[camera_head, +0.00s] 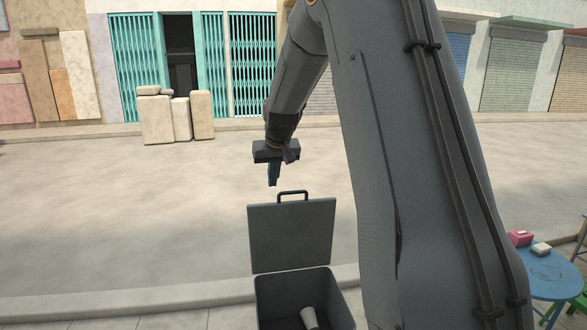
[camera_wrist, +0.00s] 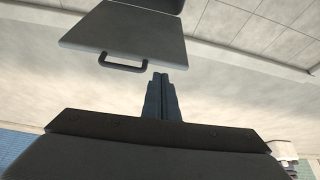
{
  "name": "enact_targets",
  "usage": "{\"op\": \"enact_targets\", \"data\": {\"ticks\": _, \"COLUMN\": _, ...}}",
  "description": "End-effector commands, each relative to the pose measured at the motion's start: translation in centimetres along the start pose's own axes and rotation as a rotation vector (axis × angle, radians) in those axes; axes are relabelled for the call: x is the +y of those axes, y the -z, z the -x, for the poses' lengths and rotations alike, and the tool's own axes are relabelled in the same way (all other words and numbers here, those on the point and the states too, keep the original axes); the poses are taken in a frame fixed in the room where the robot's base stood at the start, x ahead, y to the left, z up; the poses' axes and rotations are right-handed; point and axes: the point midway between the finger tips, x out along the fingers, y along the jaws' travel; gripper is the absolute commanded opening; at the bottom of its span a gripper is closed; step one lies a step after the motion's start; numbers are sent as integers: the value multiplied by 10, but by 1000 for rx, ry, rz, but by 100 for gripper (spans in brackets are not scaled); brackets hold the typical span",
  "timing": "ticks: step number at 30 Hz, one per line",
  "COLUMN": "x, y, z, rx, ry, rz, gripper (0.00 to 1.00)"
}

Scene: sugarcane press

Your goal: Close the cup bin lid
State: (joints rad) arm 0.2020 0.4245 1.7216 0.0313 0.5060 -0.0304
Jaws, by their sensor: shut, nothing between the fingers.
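The cup bin (camera_head: 340,293) is a dark grey open box at the bottom of the head view, with a pale cup (camera_head: 309,318) inside. Its lid (camera_head: 291,236) stands upright at the far side of the opening, with a dark loop handle (camera_head: 292,193) on its top edge. My gripper (camera_head: 273,182) is shut and empty, above and a little left of the handle in the head view. In the wrist view the lid (camera_wrist: 128,38), its handle (camera_wrist: 123,66) and the shut fingers (camera_wrist: 160,78) show. The fingertips appear apart from the handle.
A blue round table (camera_head: 548,277) with a pink box (camera_head: 520,238) stands at the right. A kerb (camera_head: 150,296) runs behind the bin. The road beyond is clear up to pale blocks (camera_head: 175,117) by the shopfronts. My arm hides part of the right side.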

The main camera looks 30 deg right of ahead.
Motion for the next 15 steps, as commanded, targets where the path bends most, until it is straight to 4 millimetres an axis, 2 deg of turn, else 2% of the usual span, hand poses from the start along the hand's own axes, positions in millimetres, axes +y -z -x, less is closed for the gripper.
{"op": "enact_targets", "data": {"ticks": 1, "x": 21, "y": 19, "z": 5, "rx": 21, "ry": -15, "rz": -21, "gripper": 0}}
{"op": "enact_targets", "data": {"ticks": 3, "x": 42, "y": 37, "z": 4, "rx": 47, "ry": -30, "rz": -41, "gripper": 0}}
{"op": "enact_targets", "data": {"ticks": 6, "x": 65, "y": 55, "z": 2, "rx": 74, "ry": -45, "rz": -60, "gripper": 0}}
{"op": "enact_targets", "data": {"ticks": 9, "x": 77, "y": 64, "z": 0, "rx": 89, "ry": -54, "rz": -70, "gripper": 0}}
{"op": "enact_targets", "data": {"ticks": 15, "x": 81, "y": 67, "z": -15, "rx": 93, "ry": -56, "rz": -72, "gripper": 0}}
